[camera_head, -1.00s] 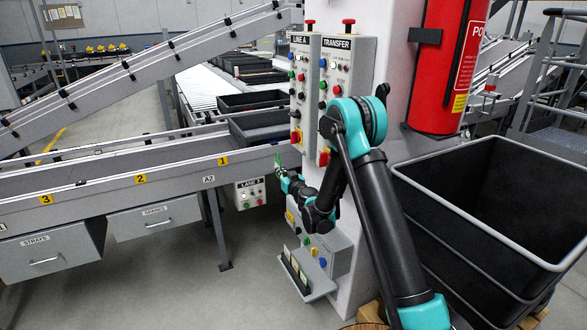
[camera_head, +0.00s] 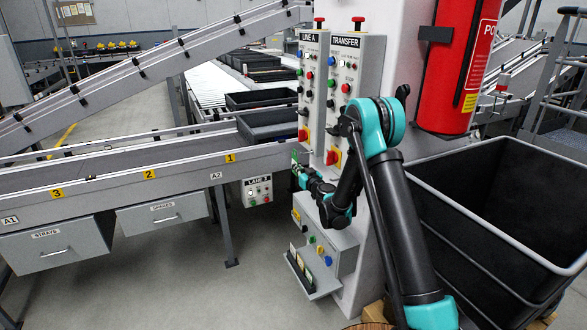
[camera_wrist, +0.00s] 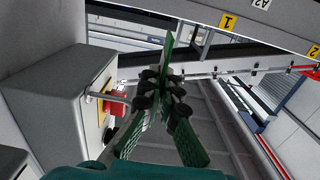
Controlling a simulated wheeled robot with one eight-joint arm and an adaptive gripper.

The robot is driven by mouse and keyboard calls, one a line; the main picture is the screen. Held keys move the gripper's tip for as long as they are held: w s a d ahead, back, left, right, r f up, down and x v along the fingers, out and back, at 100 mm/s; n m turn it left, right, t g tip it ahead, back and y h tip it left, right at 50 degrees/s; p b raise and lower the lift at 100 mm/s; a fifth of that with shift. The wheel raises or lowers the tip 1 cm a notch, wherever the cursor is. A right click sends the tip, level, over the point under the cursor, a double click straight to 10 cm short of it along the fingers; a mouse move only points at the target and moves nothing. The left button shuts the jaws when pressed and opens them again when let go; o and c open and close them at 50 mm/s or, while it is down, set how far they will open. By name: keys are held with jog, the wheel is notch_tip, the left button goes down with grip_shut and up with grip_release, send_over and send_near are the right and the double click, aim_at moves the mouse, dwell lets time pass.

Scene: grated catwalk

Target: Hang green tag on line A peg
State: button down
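My gripper (camera_head: 297,168) is shut on the green tag (camera_head: 294,158), just below the LINE A panel (camera_head: 312,90). In the wrist view the tag (camera_wrist: 168,48) sticks out past the closed fingertips (camera_wrist: 160,82) as a thin green strip, seen nearly edge-on. The side of a grey panel box (camera_wrist: 45,105) stands to the left of the fingers, with a red switch (camera_wrist: 118,103) on its front. A short metal peg-like rod (camera_wrist: 118,93) shows by this switch. The tag is apart from it. I cannot tell for sure that the rod is the LINE A peg.
The TRANSFER panel (camera_head: 345,85) is right of LINE A on the white column. A lower grey control box (camera_head: 325,240) with a document holder is below my gripper. The conveyor (camera_head: 120,185) runs to the left. A large black bin (camera_head: 470,215) stands right of my arm.

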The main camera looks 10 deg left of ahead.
jog(key=shift+w+d+f, duration=0.2)
jog(key=shift+w+d, duration=0.35)
jog(key=shift+d, duration=0.25)
jog(key=shift+w+d+f, duration=0.15)
jog(key=shift+w+d, duration=0.35)
jog(key=shift+d, duration=0.25)
jog(key=shift+w+d+f, duration=0.2)
jog(key=shift+w+d, duration=0.35)
jog(key=shift+d, duration=0.25)
jog(key=shift+f, duration=0.1)
jog(key=c, duration=2.2)
grip_release()
jog(key=o, duration=0.6)
jog(key=shift+c, duration=0.2)
